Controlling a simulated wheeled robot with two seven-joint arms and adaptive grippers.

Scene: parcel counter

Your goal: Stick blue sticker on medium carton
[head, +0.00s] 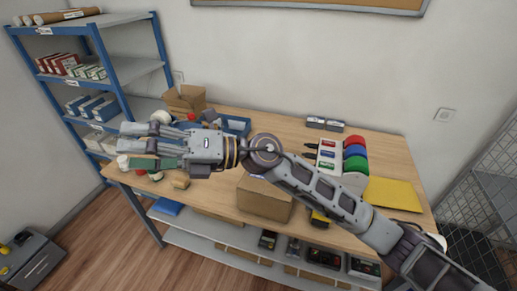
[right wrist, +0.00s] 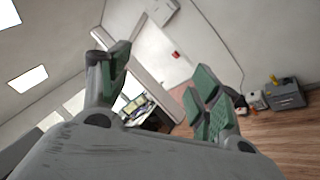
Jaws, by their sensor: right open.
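My right gripper (head: 128,146) reaches across the left part of the table, its fingers pointing left. It is open and empty; the right wrist view also shows its spread green-padded fingers (right wrist: 160,84) with only the room between them. A closed brown carton (head: 264,200) stands at the table's front edge, partly behind my right arm; I cannot tell whether it is the medium one. A white dispenser (head: 341,143) at the right holds red, blue and green rolls. The blue roll (head: 356,163) is in the middle, with small coloured stickers at the front. My left gripper is not in view.
An open carton (head: 185,101) and a blue tray (head: 237,126) stand at the back left. A yellow envelope (head: 393,194) lies at the right. A blue shelf rack (head: 92,70) stands left of the table. My right arm spans above the table.

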